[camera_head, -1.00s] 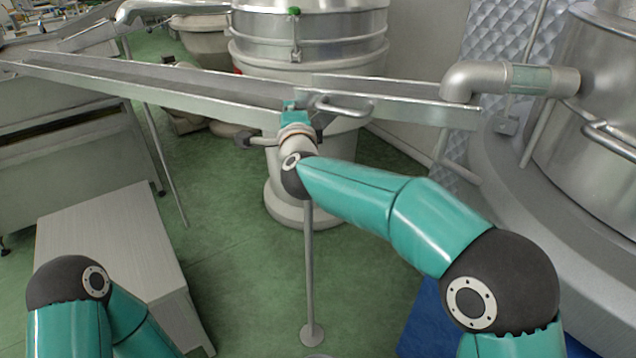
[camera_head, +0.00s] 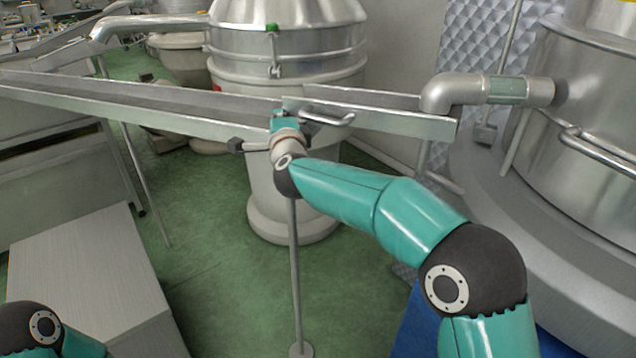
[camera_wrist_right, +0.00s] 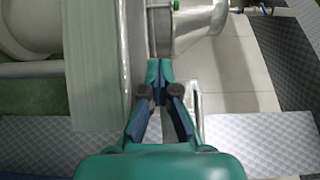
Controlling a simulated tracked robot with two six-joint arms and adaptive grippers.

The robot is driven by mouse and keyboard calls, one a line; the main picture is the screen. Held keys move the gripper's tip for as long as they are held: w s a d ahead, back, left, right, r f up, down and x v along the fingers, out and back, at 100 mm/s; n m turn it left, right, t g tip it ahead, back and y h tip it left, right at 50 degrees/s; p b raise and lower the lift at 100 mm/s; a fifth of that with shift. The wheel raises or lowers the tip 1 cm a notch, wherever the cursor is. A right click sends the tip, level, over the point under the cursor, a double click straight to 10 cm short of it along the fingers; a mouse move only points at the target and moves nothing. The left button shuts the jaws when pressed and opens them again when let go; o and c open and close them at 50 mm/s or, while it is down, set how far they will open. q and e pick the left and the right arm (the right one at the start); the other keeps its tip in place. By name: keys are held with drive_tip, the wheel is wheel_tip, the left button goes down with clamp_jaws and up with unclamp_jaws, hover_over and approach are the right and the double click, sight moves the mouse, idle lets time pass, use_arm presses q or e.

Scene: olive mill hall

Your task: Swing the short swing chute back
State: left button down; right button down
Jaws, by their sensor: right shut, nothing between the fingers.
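The short swing chute (camera_head: 385,118) is a grey metal trough at the middle right in the head view. Its right end sits under the spout of a bent pipe, and its left end meets a longer trough. A bar handle (camera_head: 335,120) stands out from its near side. My right gripper (camera_head: 284,122) is just left of the handle, in front of the trough joint, and partly hidden by its own wrist. In the right wrist view its fingers (camera_wrist_right: 160,95) are shut and empty. I cannot tell whether it touches the chute. Only my left arm's elbow shows; its gripper is out of view.
The long trough (camera_head: 150,112) runs off to the left. A bent pipe (camera_head: 480,90) comes from the large steel tank (camera_head: 590,120) at right. A steel vessel (camera_head: 290,55) stands behind the chute. A pale box-like table (camera_head: 85,265) is at lower left. Green floor lies open between.

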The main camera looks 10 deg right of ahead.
drive_tip(key=shift+d+r, duration=0.25)
drive_tip(key=shift+d, duration=0.1)
drive_tip(key=s+a+b, duration=0.3)
drive_tip(key=s+a, duration=0.6)
drive_tip(key=s, duration=0.2)
drive_tip(key=shift+a+f, duration=0.15)
drive_tip(key=shift+f, duration=0.2)
